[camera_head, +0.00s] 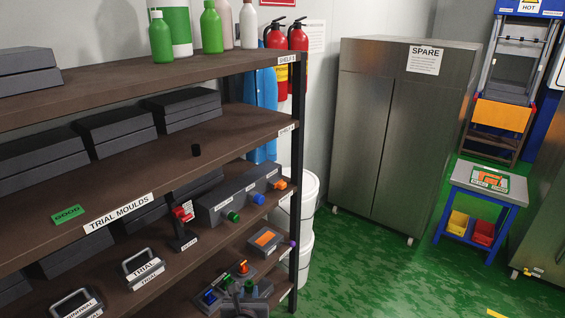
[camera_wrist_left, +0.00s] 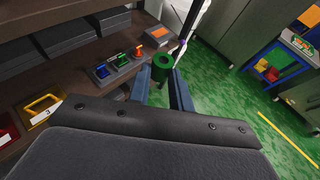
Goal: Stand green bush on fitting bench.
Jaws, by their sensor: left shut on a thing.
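The green bush (camera_wrist_left: 162,66) is a short hollow cylinder between the two fingers of my left gripper (camera_wrist_left: 163,84) in the left wrist view. The gripper is shut on it. In the head view the bush (camera_head: 249,286) and the left gripper (camera_head: 246,297) show at the bottom edge, in front of the lowest visible shelf. A small bench (camera_head: 511,190) with blue legs and a pale top stands far off at the right. It also shows at the upper right of the left wrist view (camera_wrist_left: 296,48). My right gripper is not in view.
A brown shelf rack (camera_head: 190,143) fills the left. A grey tray (camera_wrist_left: 118,70) holds blue, green and orange pieces beside the gripper. White buckets (camera_head: 309,187) stand by the rack's end. A steel cabinet (camera_head: 405,140) stands behind. Green floor (camera_head: 370,270) is clear toward the bench.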

